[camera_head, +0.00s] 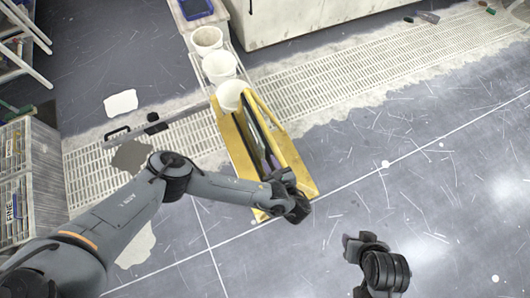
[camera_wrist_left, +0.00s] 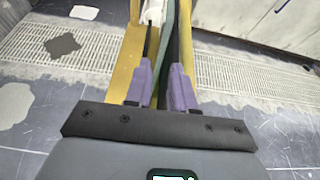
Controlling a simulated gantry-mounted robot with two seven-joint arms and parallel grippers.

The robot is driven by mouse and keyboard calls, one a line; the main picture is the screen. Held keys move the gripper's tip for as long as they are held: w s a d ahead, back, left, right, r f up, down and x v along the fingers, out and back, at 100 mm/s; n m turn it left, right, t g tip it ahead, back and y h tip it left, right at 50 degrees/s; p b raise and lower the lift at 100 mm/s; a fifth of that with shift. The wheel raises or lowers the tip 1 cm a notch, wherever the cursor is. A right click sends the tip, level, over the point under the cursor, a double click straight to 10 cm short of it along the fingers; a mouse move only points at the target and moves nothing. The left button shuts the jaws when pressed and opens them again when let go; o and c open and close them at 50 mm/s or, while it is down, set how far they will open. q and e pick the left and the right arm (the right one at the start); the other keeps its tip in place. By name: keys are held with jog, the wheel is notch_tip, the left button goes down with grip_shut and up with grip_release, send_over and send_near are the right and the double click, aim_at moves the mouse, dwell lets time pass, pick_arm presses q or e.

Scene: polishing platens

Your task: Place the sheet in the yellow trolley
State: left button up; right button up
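The yellow trolley (camera_head: 302,166) stands on the floor in the middle of the head view, and its yellow side frames show in the left wrist view (camera_wrist_left: 122,75). Thin dark and grey-green sheets (camera_head: 251,138) stand on edge lengthwise inside it. My left gripper (camera_head: 271,160) is over the trolley's near part, pointing down into it. In the left wrist view its purple fingers (camera_wrist_left: 161,84) are apart, with a thin grey-green sheet (camera_wrist_left: 167,40) running edge-on between them and gaps at its sides. My right gripper (camera_head: 364,243) is right of the trolley, away from it; its fingertips are unclear.
White buckets (camera_head: 219,67) stand in a row behind the trolley. A long floor grating (camera_head: 335,82) crosses behind it. A shelf with drawers (camera_head: 28,175) is at the left, and a large white cabinet (camera_head: 300,18) is at the back. The floor at the right is mostly clear.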

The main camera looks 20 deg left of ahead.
pick_arm(q)
jog(key=shift+v, duration=1.65)
